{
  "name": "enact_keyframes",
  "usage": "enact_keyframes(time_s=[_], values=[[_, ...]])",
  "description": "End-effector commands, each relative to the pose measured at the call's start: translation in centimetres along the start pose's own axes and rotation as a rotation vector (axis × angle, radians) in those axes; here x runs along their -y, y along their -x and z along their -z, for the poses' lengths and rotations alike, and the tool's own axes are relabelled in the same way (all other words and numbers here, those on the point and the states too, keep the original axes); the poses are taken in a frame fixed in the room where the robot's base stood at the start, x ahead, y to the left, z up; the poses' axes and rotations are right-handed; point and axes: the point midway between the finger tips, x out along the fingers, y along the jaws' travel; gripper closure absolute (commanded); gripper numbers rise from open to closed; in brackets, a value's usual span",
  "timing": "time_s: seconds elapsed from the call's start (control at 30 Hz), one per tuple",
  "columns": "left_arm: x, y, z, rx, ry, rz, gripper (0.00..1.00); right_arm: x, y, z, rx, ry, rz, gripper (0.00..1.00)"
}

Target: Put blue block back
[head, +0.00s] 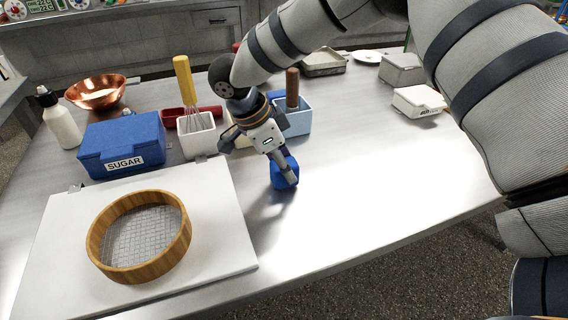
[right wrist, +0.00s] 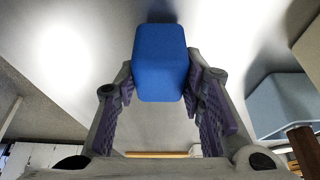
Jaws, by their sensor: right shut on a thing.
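The blue block (head: 285,174) is in the middle of the table, at the lower end of my right gripper (head: 278,160). In the right wrist view the block (right wrist: 160,62) sits between the two fingers of the right gripper (right wrist: 160,90), with pads against both sides. The right gripper is shut on it. In the head view the gripper partly hides the block. It is close to the table surface (head: 350,180); I cannot tell whether it touches. My left gripper does not show.
A light blue container (head: 298,122) with a brown-handled tool stands just behind the gripper. A white container (head: 196,138) with a whisk and a blue sugar box (head: 122,146) stand to the left. A wooden sieve (head: 140,272) lies on a white board (head: 220,250). The table's right front is clear.

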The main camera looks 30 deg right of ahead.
Motion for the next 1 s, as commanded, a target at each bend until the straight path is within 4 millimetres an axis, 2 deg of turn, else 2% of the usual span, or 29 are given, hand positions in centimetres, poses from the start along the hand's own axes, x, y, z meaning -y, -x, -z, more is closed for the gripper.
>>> enact_keyframes(time_s=[0.17, 0.2, 0.27, 0.63, 1.0], values=[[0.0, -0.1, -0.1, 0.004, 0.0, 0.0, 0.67, -0.1, -0.6, -0.2, 0.0, 0.001, -0.003, 0.93], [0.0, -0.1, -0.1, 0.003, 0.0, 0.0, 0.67, -0.1, -0.5, -0.2, 0.0, 0.0, -0.002, 0.55], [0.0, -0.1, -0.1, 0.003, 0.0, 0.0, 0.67, -0.1, -0.5, -0.2, 0.0, 0.0, -0.002, 0.44], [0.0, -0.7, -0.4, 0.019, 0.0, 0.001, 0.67, 0.0, -0.4, -0.2, -0.002, 0.001, -0.003, 0.44], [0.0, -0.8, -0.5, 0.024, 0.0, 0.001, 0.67, -0.1, 9.4, -0.5, 0.001, 0.0, 0.001, 0.44]])
